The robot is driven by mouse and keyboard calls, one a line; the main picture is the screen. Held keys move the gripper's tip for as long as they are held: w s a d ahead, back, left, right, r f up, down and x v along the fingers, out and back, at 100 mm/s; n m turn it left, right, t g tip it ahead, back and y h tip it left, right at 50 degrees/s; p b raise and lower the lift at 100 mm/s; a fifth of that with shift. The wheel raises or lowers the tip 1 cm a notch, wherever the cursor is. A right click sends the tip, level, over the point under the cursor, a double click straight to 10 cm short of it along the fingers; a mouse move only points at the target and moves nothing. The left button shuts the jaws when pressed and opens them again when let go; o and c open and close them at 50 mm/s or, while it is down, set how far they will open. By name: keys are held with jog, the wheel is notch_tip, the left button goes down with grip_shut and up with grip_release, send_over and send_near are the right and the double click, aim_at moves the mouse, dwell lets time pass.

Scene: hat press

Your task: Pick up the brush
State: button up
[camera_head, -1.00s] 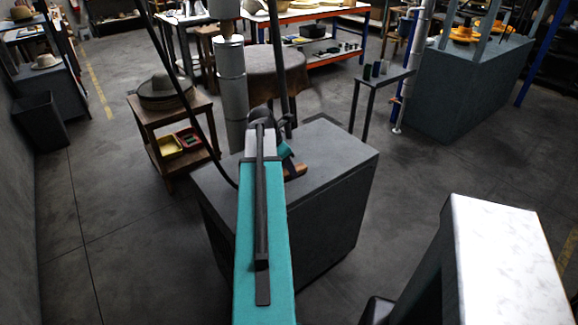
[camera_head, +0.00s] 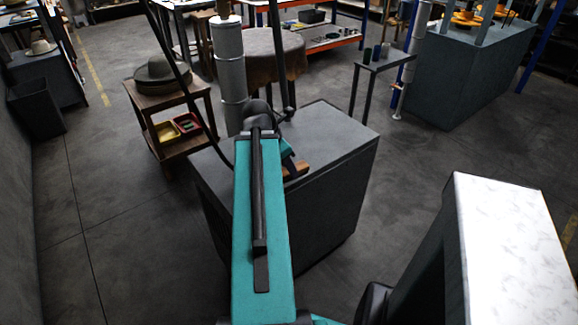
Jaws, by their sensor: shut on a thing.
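The brush (camera_head: 297,169) shows as a small brown wooden piece at the top of a dark grey cabinet (camera_head: 335,140), just right of my teal arm. My gripper (camera_head: 290,160) is partly in view at the far end of the arm. It is shut on the brush, though its fingertips are mostly hidden by the wrist and arm. The brush's bristles are hidden. I cannot tell whether the brush touches the cabinet top or is just above it.
A grey column (camera_head: 230,75) and black hoses stand behind the arm. A wooden stand (camera_head: 187,98) with a hat is at the left. A white-topped block (camera_head: 510,240) is close at the right. Grey floor lies open left of the cabinet.

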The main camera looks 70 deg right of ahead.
jog(key=b, duration=0.4)
jog(key=shift+a+f+b, duration=0.1)
jog(key=shift+f+b, duration=0.1)
jog(key=shift+b, duration=0.2)
jog(key=b, duration=0.3)
jog(key=a+b, duration=0.1)
jog(key=b, duration=0.2)
jog(key=shift+s+a+r+b, duration=0.1)
jog(key=shift+s+a+b, duration=0.05)
jog(key=shift+s+b, duration=0.2)
jog(key=shift+a+b, duration=0.25)
jog(key=shift+b, duration=0.7)
jog(key=shift+s+a+r+b, duration=0.1)
jog(key=shift+a+r+b, duration=0.1)
jog(key=shift+b, duration=0.15)
